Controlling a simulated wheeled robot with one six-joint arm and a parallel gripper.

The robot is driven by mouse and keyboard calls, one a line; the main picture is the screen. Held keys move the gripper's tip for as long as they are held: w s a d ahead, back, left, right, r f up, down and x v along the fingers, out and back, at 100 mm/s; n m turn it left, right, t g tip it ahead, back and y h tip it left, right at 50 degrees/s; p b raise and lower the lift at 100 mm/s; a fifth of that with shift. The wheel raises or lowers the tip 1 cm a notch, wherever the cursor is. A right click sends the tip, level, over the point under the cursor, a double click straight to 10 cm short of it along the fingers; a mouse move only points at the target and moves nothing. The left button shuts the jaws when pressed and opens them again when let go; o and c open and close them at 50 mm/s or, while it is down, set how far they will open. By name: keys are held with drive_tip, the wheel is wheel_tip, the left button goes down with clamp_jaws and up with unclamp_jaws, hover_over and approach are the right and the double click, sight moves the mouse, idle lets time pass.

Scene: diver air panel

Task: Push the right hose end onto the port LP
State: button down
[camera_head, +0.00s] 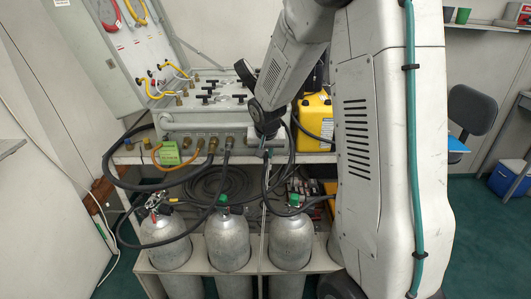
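The grey air panel (190,122) stands on a bench, with a row of brass fittings along its front edge. Hoses meet the brass fittings at the front left (213,145) and front middle (229,143). My gripper (266,153) points down at the panel's front right corner, partly hidden by my wrist. A dark hose (266,180) hangs just below it; I cannot tell whether the gripper holds it. No label LP is readable, so I cannot tell which port it is, and the right hose end cannot be made out.
Grey cylinders (228,242) stand in a rack below the bench. A yellow case (315,118) stands right of the panel. Black hoses (130,185) loop in front of the bench. An open lid (128,45) with coloured hoses rises behind left. My arm hides the right side.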

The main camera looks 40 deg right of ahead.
drive_tip(key=shift+s+a, duration=0.45)
drive_tip(key=shift+s, duration=0.2)
drive_tip(key=shift+s+a, duration=0.45)
drive_tip(key=shift+s, duration=0.15)
idle(0.8)
drive_tip(key=shift+s+a, duration=0.7)
drive_tip(key=shift+s, duration=0.35)
drive_tip(key=shift+s+a, duration=0.65)
drive_tip(key=shift+s, duration=0.35)
